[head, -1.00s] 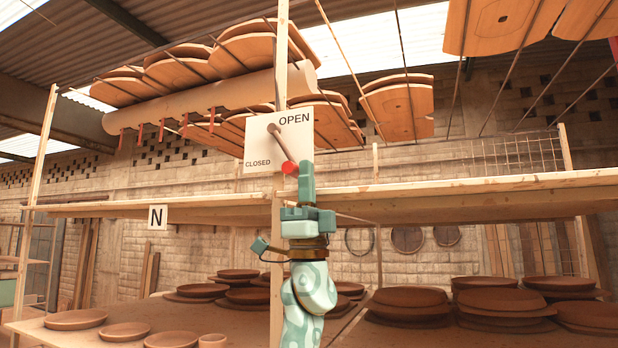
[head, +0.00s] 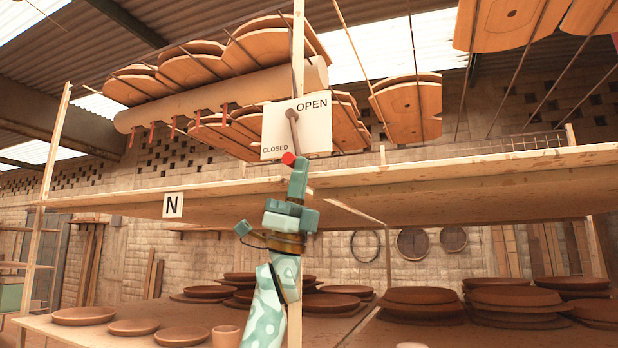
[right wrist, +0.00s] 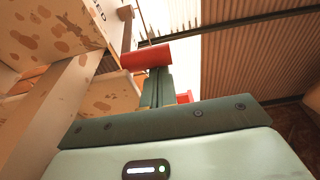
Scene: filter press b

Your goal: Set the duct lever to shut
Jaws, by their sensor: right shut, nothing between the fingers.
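The duct lever (head: 293,132) is a brown rod with a red knob (head: 288,158). It is mounted on a white sign plate (head: 318,132) marked OPEN at upper right and CLOSED at lower left. It hangs nearly straight down, between the two words. My right gripper (head: 298,166) is shut and empty, its fingertips at the right side of the knob; whether they touch it is hard to tell. In the right wrist view the red knob (right wrist: 146,57) lies just past the shut fingers (right wrist: 157,88). My left gripper is not in view.
A wooden post (head: 298,60) stands by the sign. A long shelf board (head: 450,180) runs at the height of my right gripper. The tan duct (head: 225,97) is above left. Plates (head: 420,296) cover the lower shelf.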

